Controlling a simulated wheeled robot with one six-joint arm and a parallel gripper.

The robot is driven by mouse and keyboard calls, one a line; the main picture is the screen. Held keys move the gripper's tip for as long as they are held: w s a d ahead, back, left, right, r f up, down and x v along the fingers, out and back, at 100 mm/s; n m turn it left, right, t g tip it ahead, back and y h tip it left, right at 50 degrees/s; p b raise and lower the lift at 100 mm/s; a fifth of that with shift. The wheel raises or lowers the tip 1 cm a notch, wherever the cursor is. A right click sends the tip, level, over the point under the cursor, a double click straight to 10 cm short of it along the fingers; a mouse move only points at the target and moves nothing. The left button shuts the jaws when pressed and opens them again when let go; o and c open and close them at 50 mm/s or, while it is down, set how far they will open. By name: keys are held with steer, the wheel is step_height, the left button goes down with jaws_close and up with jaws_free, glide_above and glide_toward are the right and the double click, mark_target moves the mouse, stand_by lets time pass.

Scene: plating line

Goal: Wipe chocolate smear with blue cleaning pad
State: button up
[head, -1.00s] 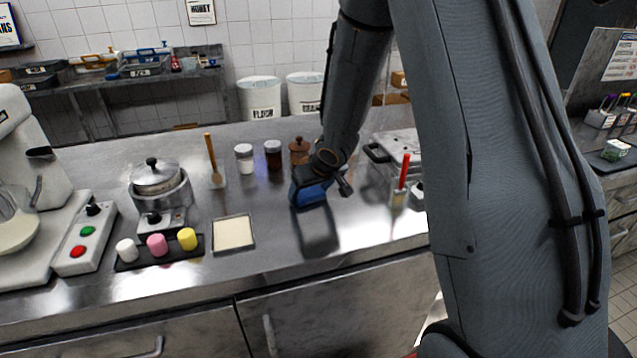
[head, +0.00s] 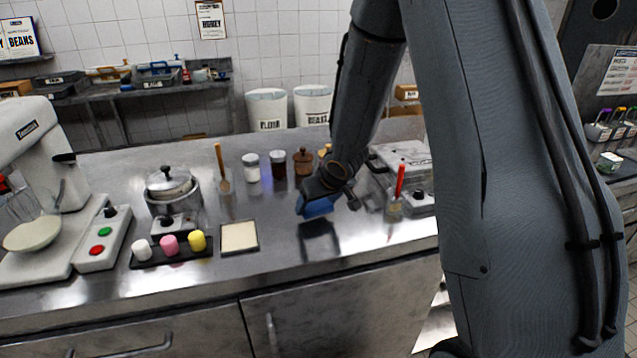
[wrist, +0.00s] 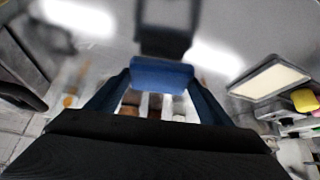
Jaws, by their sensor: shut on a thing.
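My gripper (head: 322,192) is shut on the blue cleaning pad (head: 317,207) and holds it above the steel counter, right of the cream-filled tray. A dark shadow or reflection lies on the counter below it, apart from the pad. In the wrist view the pad (wrist: 160,76) sits between the two blue fingers, with the dark shape beyond it. I cannot make out a chocolate smear in either view; my arm hides part of the counter's right side.
The shallow tray (head: 239,251) lies left of the pad. Brown jars (head: 303,162) stand behind it. A brush with a red handle (head: 400,180) and a metal appliance (head: 405,156) stand to the right. Marshmallow-like pieces (head: 170,245) and a pot (head: 170,182) are farther left.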

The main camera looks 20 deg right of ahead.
steer(key=shift+r+p, duration=2.65)
steer(key=shift+p, duration=0.25)
